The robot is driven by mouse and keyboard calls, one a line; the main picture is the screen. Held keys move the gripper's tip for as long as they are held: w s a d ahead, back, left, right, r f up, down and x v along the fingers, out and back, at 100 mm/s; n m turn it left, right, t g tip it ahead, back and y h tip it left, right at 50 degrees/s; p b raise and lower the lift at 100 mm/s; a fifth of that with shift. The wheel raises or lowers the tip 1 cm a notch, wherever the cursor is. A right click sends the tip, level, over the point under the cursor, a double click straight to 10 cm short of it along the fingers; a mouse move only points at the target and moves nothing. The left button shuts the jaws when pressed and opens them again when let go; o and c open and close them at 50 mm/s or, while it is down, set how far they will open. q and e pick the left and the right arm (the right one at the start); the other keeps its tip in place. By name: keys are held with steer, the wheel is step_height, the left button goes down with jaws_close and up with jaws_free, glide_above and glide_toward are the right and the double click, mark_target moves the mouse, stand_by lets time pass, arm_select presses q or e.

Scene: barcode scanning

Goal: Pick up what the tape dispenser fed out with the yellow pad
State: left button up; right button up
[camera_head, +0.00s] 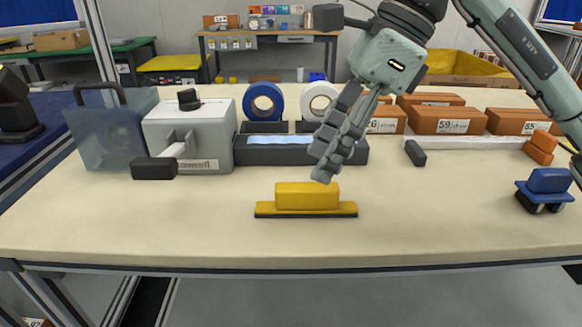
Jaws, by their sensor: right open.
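The yellow pad (307,196), a block on a wider flat base with a dark underside, lies near the table's front middle. My right gripper (328,160) comes down from the upper right, open and empty, its fingertips just above and behind the pad. I cannot tell whether they touch it. The grey tape dispenser (205,135) stands at the left with a dark knob on top. A short white piece (174,150) sticks out of its front, beside a dark block (154,167). I cannot tell how far the piece hangs free. My left gripper is not in view.
A dark tray (245,155) with a pale blue strip sits behind the pad. Blue (263,102) and white (319,101) tape rolls and several brown boxes (439,118) stand behind. A blue-topped wheeled tool (545,186) is at right. The front left of the table is clear.

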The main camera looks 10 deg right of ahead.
mark_target(309, 186)
steer(key=shift+w+d+h, duration=0.35)
steer(key=shift+d+h, duration=0.05)
steer(key=shift+d, duration=0.3)
steer(key=shift+w+f, duration=0.1)
steer(key=shift+f, duration=0.05)
steer(key=x, duration=0.3)
steer(key=p+x, duration=0.1)
steer(key=x, duration=0.2)
steer(key=shift+s+a, duration=0.3)
steer(key=shift+a, duration=0.2)
steer(key=shift+w+a+f, duration=0.1)
steer(key=shift+a+f, duration=0.05)
steer(key=shift+f, duration=0.15)
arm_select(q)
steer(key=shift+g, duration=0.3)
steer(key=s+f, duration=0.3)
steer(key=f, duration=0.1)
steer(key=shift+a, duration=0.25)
arm_select(e)
jaws_close()
